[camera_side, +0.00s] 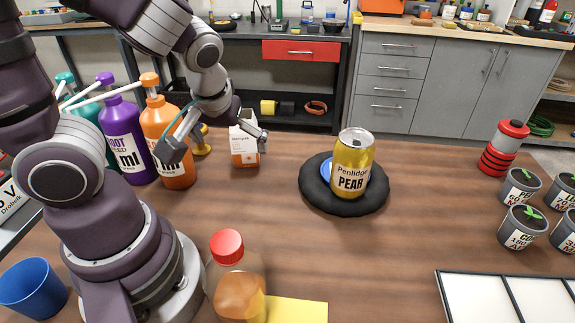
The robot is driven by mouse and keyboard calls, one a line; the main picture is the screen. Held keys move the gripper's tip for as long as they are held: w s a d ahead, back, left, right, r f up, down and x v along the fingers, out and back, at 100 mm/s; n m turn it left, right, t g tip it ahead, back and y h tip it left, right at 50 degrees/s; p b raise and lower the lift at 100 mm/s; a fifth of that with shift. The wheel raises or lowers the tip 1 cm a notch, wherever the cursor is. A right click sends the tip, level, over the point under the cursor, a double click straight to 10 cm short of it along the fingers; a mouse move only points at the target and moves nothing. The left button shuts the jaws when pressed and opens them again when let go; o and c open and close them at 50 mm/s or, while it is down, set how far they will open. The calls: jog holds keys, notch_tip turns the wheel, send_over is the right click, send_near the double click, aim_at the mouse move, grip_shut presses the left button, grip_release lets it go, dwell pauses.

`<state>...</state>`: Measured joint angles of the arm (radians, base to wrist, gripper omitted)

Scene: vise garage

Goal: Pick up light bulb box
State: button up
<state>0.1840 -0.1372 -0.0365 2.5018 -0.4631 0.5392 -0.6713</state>
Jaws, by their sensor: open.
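A small white and orange box (244,153), which looks like the light bulb box, stands upright on the brown wooden table left of the centre. Its printed text is too small to read. My gripper (218,146) is open, with its fingers spread wide. One finger is in front of the orange bottle at the left, and the other overlaps the box's upper right side. I cannot tell whether that finger touches the box. Part of the box's top is hidden by the gripper.
Orange (167,145) and purple (123,140) pump bottles stand left of the box, with a small yellow object (202,142) between. A yellow can (352,165) sits on a black round pad (344,207) to the right. A red-capped bottle (236,278) stands in front. The table's middle front is clear.

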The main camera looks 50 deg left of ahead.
aim_at(243, 133)
jog(key=w+a+f+n+t+y, duration=0.1)
jog(key=w+a+f+y, duration=0.1)
jog(key=w+a, duration=0.1)
jog(key=w+a+f+n+t+y, duration=0.1)
jog(key=w+a+f+y, duration=0.2)
jog(key=a, duration=0.2)
jog(key=w+a+f+n+t+y, duration=0.1)
jog(key=w+a+f+t+y, duration=0.1)
jog(key=a, duration=0.3)
jog(key=shift+w+a+f, duration=0.1)
jog(key=shift+w+f, duration=0.5)
jog(key=shift+w, duration=0.05)
jog(key=c, duration=1.2)
jog(key=shift+r, duration=0.15)
